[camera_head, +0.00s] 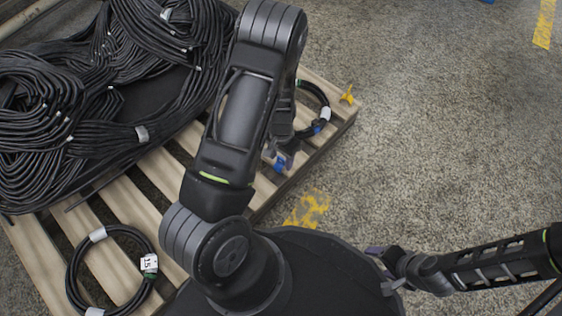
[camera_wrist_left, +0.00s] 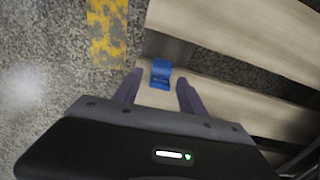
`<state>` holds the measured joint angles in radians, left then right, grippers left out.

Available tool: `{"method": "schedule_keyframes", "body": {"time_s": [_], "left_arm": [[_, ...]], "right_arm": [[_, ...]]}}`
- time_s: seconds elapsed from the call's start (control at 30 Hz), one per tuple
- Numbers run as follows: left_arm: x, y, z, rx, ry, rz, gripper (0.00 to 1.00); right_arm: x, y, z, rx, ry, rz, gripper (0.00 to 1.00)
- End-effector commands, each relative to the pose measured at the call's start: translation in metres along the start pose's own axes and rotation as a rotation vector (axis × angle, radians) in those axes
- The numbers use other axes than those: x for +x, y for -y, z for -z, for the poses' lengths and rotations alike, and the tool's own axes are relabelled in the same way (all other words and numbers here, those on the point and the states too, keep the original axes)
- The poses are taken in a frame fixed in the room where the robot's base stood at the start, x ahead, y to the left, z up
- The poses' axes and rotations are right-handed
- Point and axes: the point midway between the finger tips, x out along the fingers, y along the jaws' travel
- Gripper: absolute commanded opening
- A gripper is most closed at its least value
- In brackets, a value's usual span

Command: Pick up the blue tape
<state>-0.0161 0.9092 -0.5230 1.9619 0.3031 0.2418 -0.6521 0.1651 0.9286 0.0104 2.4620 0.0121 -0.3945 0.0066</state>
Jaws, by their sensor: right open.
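The blue tape (camera_head: 280,163) lies on the wooden pallet near its right edge, partly hidden by my left gripper. It also shows in the left wrist view (camera_wrist_left: 160,74), on a pale slat. My left gripper (camera_head: 277,156) reaches down over it. In the left wrist view the fingers of my left gripper (camera_wrist_left: 158,82) are apart, one on each side of the near part of the tape. I cannot tell whether they touch it. My right gripper (camera_head: 381,269) is open and empty over the floor at the lower right, away from the tape.
The pallet (camera_head: 40,262) carries a large pile of black hoses (camera_head: 60,130). A coiled hose (camera_head: 75,262) with a white label lies at the lower left. Another coil (camera_head: 325,100) and a yellow piece (camera_head: 347,96) are at the pallet's right corner. The floor at right is clear.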

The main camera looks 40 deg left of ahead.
Motion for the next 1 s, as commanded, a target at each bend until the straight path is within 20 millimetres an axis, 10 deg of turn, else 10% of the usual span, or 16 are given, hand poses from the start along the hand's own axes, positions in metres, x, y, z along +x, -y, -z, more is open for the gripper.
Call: {"method": "schedule_keyframes", "body": {"time_s": [0.57,1.0], "left_arm": [[0.0000,0.0000,0.0000,0.000,0.000,0.000,0.00],[-0.0041,0.0001,0.0003,0.000,-0.001,0.000,0.00]], "right_arm": [[0.0001,0.0000,-0.0002,0.000,0.000,0.000,0.66],[-0.0022,0.0008,-0.0002,0.000,0.000,0.000,0.66]]}}
